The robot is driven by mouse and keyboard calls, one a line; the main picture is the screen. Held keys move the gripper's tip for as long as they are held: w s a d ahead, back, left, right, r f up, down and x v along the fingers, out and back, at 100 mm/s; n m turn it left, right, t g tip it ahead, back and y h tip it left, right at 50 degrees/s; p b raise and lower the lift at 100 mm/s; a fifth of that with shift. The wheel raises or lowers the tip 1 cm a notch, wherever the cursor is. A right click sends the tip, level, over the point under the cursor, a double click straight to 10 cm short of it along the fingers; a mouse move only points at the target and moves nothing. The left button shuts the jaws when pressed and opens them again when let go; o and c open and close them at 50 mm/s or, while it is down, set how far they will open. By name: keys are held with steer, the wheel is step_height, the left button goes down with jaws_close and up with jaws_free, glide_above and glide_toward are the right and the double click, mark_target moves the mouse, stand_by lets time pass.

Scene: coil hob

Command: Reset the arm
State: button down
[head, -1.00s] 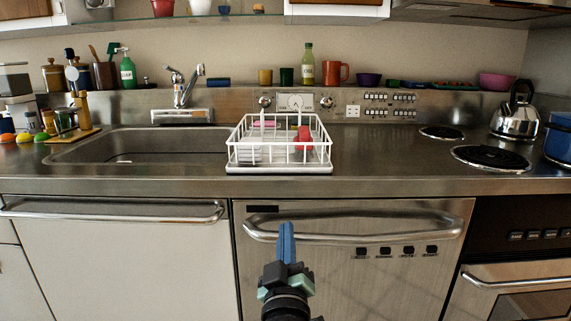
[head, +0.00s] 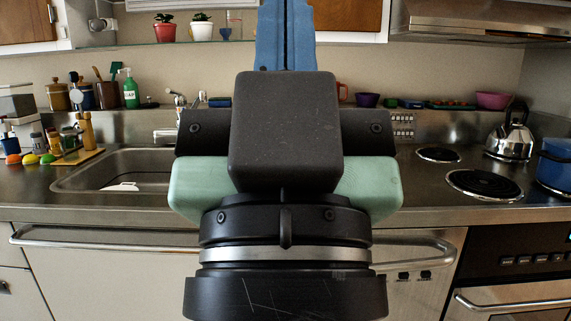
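My gripper (head: 285,30) stands large and close in the middle of the head view, pointing upward. Its two blue fingers lie together with only a thin dark line between them, so it looks shut. Nothing shows between them, though the tips reach the top edge of the picture.
The sink (head: 128,172) is at left, with a cutting board (head: 78,157) beside it. At right are coil burners (head: 485,184), a kettle (head: 511,138) and a blue pot (head: 555,165). A shelf holds two potted plants (head: 201,28). Drawer and dishwasher handles run below the counter.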

step_height(320, 180, up, 26)
steer(key=p, duration=2.3)
steer(key=shift+p, duration=0.3)
steer(key=shift+f, duration=0.2)
